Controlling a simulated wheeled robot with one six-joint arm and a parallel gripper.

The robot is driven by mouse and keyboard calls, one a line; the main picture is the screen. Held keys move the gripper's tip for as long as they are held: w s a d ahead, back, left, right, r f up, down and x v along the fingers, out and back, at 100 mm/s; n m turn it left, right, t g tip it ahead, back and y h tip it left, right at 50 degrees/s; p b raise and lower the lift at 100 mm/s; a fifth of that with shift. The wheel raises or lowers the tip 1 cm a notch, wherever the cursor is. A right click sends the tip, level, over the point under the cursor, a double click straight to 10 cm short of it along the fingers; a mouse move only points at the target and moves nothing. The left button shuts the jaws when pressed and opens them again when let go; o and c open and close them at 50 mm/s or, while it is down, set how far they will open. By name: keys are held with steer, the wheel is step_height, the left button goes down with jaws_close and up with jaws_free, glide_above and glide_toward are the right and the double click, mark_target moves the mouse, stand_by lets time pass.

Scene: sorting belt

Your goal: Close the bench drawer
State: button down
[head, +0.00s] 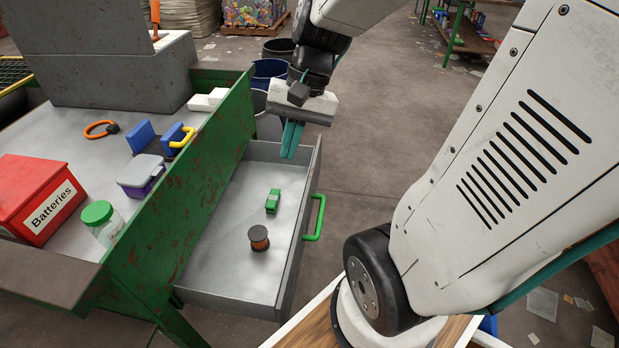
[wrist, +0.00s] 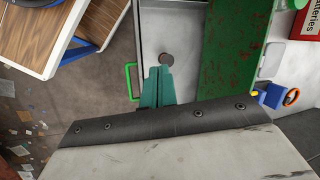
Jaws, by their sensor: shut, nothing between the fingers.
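The bench drawer (head: 228,256) is pulled out from the right side of the green bench (head: 180,195). It is grey with a green handle (head: 316,218) on its outer front; the handle also shows in the wrist view (wrist: 131,82). Inside lie a small green object (head: 273,201) and a dark spool (head: 259,238). My gripper (head: 291,139) has teal fingers, is shut and empty, and hangs above the far end of the drawer, near the top of its front. In the wrist view the fingers (wrist: 157,86) point over the drawer, with the handle to their left.
On the bench stand a red Batteries box (head: 38,198), a jar with a green lid (head: 101,221), a grey-lidded purple box (head: 141,175) and blue items (head: 142,136). Bins (head: 268,72) stand behind the drawer. The floor right of the handle is clear up to my arm.

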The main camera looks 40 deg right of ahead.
steer(key=w+d+f+m+t+y, duration=0.1)
steer(key=w+d+f+m+t, duration=0.15)
steer(key=d+f+m, duration=0.6)
steer(key=w+d+f+m+t+y, duration=0.25)
steer(key=d+f+m, duration=0.35)
steer(key=d+f, duration=0.4)
steer(key=s+d+f+m+t+h, duration=0.2)
steer(key=s+d+f+m, duration=0.1)
steer(key=d+f+m, duration=0.4)
steer(key=w+r+x, duration=0.1)
steer(key=x, duration=1.1)
steer(key=shift+w+a+n, duration=0.25)
steer(key=shift+w+n, duration=0.1)
steer(key=shift+n, duration=0.1)
steer(key=shift+r, duration=0.15)
